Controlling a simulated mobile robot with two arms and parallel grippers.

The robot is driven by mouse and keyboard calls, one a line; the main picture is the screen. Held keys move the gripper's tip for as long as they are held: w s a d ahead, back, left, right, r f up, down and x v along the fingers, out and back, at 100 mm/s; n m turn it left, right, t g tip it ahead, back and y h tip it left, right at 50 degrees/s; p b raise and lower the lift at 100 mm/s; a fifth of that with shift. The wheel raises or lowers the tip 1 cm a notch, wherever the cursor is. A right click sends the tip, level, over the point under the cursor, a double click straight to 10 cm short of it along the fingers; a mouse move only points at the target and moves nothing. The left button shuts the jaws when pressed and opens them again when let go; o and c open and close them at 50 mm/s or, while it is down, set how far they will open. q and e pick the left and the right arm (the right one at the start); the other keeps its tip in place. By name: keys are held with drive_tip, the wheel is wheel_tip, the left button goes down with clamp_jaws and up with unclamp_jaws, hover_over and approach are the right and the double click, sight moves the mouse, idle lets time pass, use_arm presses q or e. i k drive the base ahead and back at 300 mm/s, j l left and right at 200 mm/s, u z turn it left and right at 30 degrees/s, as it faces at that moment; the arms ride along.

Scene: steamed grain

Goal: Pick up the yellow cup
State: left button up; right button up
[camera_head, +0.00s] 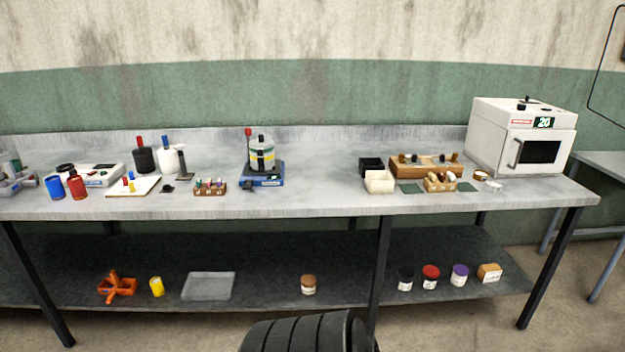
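A small yellow cup (157,287) stands upright on the lower shelf of the workbench, left of the middle. It stands between an orange object (117,285) and a grey tray (208,286), apart from both. Neither of my grippers is in view. A dark ribbed part at the bottom middle looks like part of my own body.
The lower shelf (255,270) also holds a brown-lidded jar (308,285) and several jars at right. The bench top (320,190) above carries bottles, a blue stirrer (262,175), wooden racks and a white oven (522,138). Black legs (380,270) stand along the front.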

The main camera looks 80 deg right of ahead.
sight(157, 286)
drive_tip(key=i+j+z, duration=0.15)
drive_tip(key=z, duration=3.1)
drive_tip(key=u, duration=1.5)
drive_tip(key=i+z, duration=0.25)
drive_tip(key=i, duration=0.35)
